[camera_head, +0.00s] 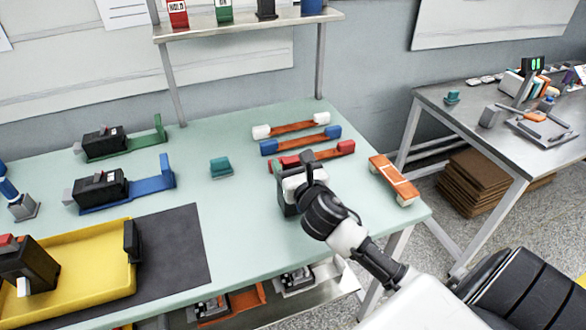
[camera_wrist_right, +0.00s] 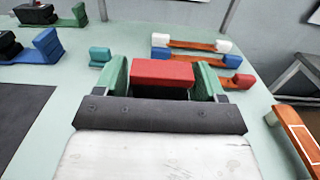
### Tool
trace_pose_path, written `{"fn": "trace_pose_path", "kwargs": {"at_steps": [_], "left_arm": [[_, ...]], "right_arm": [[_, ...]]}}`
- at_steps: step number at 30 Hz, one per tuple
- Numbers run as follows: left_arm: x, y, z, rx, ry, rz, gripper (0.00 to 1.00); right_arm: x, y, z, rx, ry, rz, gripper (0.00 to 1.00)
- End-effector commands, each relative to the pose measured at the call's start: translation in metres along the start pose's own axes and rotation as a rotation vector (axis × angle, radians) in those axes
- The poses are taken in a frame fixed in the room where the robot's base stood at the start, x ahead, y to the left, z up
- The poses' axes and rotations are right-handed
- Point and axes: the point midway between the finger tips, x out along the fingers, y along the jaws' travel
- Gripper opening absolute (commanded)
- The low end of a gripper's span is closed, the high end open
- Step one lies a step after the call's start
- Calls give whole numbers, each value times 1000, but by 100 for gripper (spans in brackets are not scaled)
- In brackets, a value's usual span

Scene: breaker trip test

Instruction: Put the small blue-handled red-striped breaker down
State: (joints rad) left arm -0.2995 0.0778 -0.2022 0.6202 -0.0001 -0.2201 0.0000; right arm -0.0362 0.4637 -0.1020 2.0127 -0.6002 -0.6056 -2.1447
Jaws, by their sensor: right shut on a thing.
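My right gripper (camera_head: 287,198) is over the right part of the pale green table. In the right wrist view its green fingers (camera_wrist_right: 162,80) close on both sides of a small block with a red face (camera_wrist_right: 162,73), which I take for the red-striped breaker. Its blue handle does not show, and my gripper and wrist hide most of it in the head view. I cannot tell whether it touches the table. My left gripper is not in view.
Leads with white (camera_head: 262,131), blue (camera_head: 269,147) and red (camera_head: 345,147) ends lie just behind the gripper. An orange bar (camera_head: 394,180) lies to the right. A teal block (camera_head: 221,168), black breakers on green (camera_head: 103,142) and blue (camera_head: 101,188) bases, a dark mat (camera_head: 178,262) and yellow tray (camera_head: 95,285) are left.

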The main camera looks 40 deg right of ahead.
Motion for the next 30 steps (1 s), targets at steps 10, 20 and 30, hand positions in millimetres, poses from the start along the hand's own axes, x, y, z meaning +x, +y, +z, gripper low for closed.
{"fn": "trace_pose_path", "kwargs": {"at_steps": [10, 20, 30], "left_arm": [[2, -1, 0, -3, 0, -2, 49], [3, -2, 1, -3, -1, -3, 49], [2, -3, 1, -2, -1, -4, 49]], "right_arm": [[0, 0, -11, -1, -5, 0, 8], [0, 0, -14, 0, -1, -1, 96], [-3, 0, -13, -1, 0, 0, 96]]}}
